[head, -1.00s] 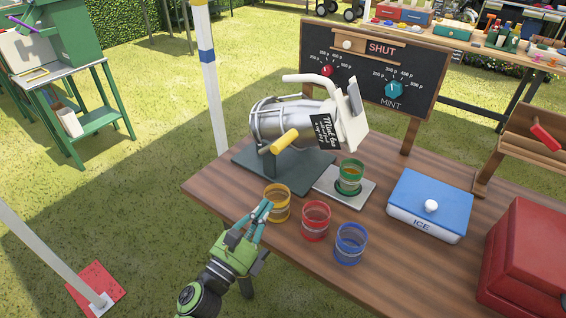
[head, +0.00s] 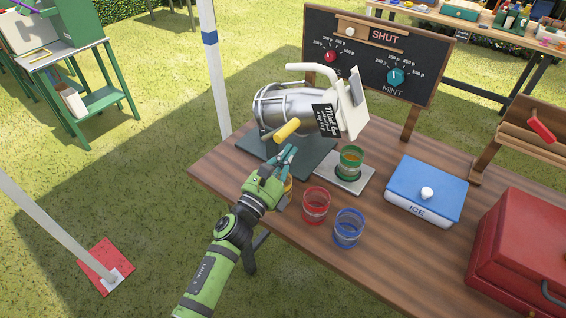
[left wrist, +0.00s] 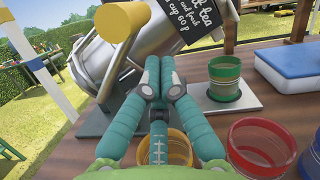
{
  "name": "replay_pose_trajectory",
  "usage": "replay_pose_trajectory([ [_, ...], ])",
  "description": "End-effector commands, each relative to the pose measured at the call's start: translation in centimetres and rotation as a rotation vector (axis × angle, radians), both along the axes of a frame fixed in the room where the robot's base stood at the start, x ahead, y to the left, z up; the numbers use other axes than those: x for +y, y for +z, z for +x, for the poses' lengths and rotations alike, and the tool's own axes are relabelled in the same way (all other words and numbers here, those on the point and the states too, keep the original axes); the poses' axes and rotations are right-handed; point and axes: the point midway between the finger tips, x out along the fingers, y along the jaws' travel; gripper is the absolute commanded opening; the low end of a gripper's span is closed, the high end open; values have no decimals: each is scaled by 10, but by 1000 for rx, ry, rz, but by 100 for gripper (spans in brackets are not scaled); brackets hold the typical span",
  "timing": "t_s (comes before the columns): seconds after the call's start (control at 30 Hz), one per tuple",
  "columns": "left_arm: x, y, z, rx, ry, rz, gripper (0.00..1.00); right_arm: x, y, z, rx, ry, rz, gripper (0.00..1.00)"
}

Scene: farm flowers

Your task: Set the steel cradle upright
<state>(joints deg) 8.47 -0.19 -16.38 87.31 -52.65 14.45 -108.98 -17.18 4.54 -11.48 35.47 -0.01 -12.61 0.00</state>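The steel cradle (head: 260,113) stands on a dark base plate at the table's left corner. It is tipped over with a metal jug (head: 302,108) lying in it, the jug's pale lid side pointing right. A yellow handle (head: 287,130) sticks out at the cradle's near side. It also shows large at the top of the left wrist view (left wrist: 122,28). My left gripper (head: 286,154) is just below and in front of the handle, apart from it. In the left wrist view its fingertips (left wrist: 159,76) meet with nothing seen between them. My right gripper is not in view.
A green cup (head: 350,160) stands on a grey plate right of the cradle. The yellow cup (left wrist: 178,148) is under my left gripper, with a red cup (head: 316,204) and a blue cup (head: 348,229) beside it. A blue-lidded ice box (head: 426,188) stands further right.

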Motion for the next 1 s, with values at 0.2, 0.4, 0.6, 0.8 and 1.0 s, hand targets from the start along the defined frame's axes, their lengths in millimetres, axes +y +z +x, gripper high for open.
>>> replay_pose_trajectory([
  [0.2, 3, 16, 2, -1, -1, 1, 0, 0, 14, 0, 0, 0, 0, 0],
  [0.4, 3, 16, 2, 0, -1, 0, 0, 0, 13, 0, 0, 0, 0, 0],
  [0.6, 3, 16, 2, 0, -1, -1, 0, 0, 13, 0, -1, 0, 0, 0],
  [0.8, 4, 18, 2, 10, 0, -16, 0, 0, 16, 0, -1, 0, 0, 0],
  [1.0, 6, 21, 3, 24, -1, -39, 0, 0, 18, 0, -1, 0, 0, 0],
])
